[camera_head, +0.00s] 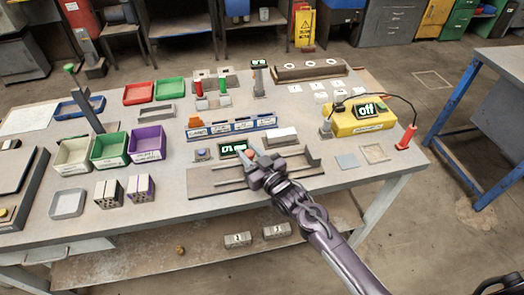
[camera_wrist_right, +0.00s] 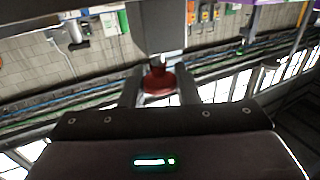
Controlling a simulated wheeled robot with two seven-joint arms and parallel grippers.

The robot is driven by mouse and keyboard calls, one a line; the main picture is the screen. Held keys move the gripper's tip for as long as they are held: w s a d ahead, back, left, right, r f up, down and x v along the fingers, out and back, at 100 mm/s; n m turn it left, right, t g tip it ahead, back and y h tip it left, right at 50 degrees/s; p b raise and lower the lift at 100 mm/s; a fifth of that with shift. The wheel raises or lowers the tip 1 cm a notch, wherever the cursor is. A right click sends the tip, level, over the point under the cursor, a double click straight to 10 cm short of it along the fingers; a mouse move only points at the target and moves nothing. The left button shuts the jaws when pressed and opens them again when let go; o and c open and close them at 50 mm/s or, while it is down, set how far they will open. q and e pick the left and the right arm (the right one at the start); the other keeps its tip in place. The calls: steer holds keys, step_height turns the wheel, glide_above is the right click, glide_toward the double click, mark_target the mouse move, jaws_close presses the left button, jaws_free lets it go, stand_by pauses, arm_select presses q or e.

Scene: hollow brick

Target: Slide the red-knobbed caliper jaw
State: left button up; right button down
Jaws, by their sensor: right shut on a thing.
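The caliper fixture (camera_head: 212,181) is a long grey-brown plate near the front edge of the workbench. A green-lit readout (camera_head: 233,148) stands behind it; its digits are too small to read surely. My right gripper (camera_head: 256,165) is over the middle of the plate, shut on the red knob. The red knob (camera_wrist_right: 158,80) shows between the two fingers in the right wrist view, and a bit of it shows at the gripper in the head view. The jaw under the knob is mostly hidden by the gripper. My left gripper is not in view.
A blue labelled rack (camera_head: 232,125) stands behind the fixture. A yellow meter (camera_head: 352,120) reading "off" is to the right, with a cable to a red probe (camera_head: 406,138). White, green and purple (camera_head: 148,145) bins stand left. Hollow grey bricks (camera_head: 107,193) sit at the front left.

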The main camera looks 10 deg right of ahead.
steer(key=c, duration=1.2)
jaws_free()
steer(key=shift+o, duration=0.2)
steer(key=shift+s+d+f, duration=0.1)
steer(key=shift+s+d, duration=0.1)
steer(key=shift+s, duration=0.15)
steer(key=b+v, duration=0.1)
steer(key=v, duration=0.6)
steer(key=shift+b, duration=0.35)
